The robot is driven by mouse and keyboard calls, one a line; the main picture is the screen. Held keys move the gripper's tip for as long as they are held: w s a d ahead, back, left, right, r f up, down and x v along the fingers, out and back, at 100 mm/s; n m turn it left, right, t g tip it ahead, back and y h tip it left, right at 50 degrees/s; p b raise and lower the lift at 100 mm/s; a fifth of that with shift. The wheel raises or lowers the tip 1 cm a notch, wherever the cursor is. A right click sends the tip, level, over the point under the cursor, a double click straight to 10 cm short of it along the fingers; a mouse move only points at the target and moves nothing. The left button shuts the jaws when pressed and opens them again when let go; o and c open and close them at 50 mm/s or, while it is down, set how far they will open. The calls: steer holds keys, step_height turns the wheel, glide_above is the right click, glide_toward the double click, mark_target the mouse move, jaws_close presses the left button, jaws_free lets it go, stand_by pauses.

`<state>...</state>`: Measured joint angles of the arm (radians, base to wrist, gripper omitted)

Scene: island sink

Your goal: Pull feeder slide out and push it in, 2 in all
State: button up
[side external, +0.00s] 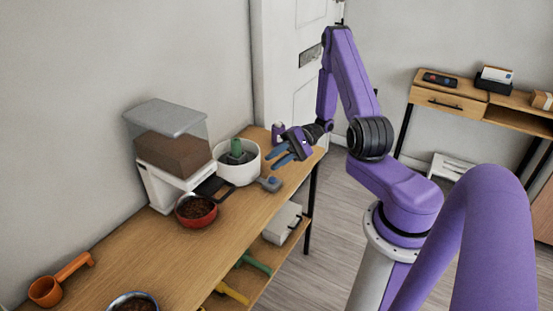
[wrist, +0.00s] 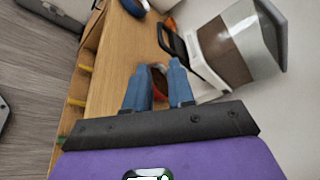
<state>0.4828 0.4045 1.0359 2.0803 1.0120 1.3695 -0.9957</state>
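The feeder (side external: 174,150) stands against the wall in the side external view, with a white base and a clear hopper of brown kibble. It also shows at the upper right of the wrist view (wrist: 225,50). Its dark slide (side external: 214,187) sticks out at the front, near the red bowl; it shows in the wrist view (wrist: 171,41) as a black frame. I cannot tell how far out it is. The red bowl (side external: 197,220) of kibble sits before the feeder. My gripper (side external: 274,159) is open and empty, above the table and apart from the slide; its blue fingers show in the wrist view (wrist: 159,66).
A white tub (side external: 244,172) with a green object stands right of the feeder. An orange scoop (side external: 62,278) and another bowl (side external: 133,304) are at the near end. The table between the bowls is clear.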

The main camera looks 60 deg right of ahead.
steer(key=shift+o, duration=1.1)
steer(key=t+h, duration=0.3)
steer(key=t, duration=0.3)
glide_toward(228, 193)
steer(key=shift+t, duration=0.3)
steer(key=x, duration=0.6)
steer(key=f+x, duration=0.1)
steer(key=x, duration=0.3)
steer(key=shift+a, duration=0.1)
